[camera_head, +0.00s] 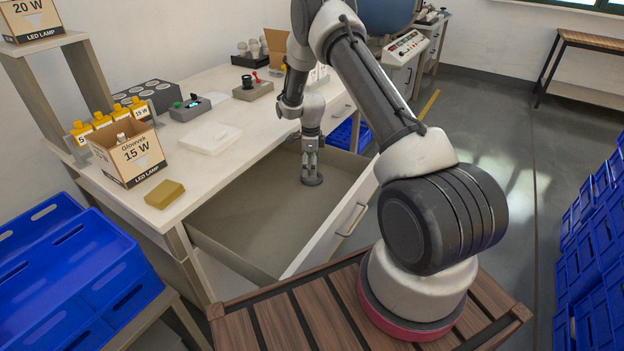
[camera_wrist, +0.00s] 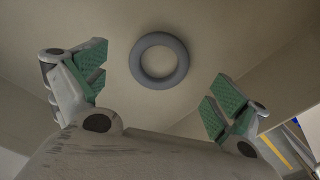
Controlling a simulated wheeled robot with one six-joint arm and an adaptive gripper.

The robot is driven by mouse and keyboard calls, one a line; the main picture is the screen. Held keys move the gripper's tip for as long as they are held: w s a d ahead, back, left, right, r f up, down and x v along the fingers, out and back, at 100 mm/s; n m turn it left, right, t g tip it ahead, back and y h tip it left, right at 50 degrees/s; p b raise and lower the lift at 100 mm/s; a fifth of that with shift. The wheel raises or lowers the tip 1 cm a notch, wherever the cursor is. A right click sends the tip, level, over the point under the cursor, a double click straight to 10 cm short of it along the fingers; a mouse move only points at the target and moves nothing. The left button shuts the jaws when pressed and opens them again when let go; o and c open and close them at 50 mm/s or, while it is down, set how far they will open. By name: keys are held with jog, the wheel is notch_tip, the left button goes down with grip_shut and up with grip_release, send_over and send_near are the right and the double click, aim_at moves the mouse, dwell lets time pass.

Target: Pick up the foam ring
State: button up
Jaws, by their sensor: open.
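The foam ring (camera_wrist: 140,75) is a grey ring lying flat on the floor of the open drawer. In the wrist view it sits ahead of my gripper, between and beyond the two fingers. My gripper (camera_wrist: 158,82) is open and empty, with green pads on both fingers, and does not touch the ring. In the head view my gripper (camera_head: 312,172) points down into the drawer (camera_head: 240,222). The ring is just under the fingers there and mostly hidden by them.
The drawer walls stand around my gripper, with the front panel (camera_head: 330,240) nearest my base. The worktop (camera_head: 222,165) above holds a carton (camera_head: 128,155), a yellow block (camera_head: 165,194), a white tray (camera_head: 210,138) and small devices. Blue crates (camera_head: 75,270) stand at left.

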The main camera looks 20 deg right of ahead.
aim_at(312, 180)
notch_tip(312, 180, down, 4)
jog(key=shift+d+f, duration=0.1)
jog(key=shift+d, duration=0.05)
jog(key=shift+s, duration=0.1)
jog(key=shift+c, duration=0.4)
jog(key=c, duration=0.7)
jog(key=shift+o, duration=0.2)
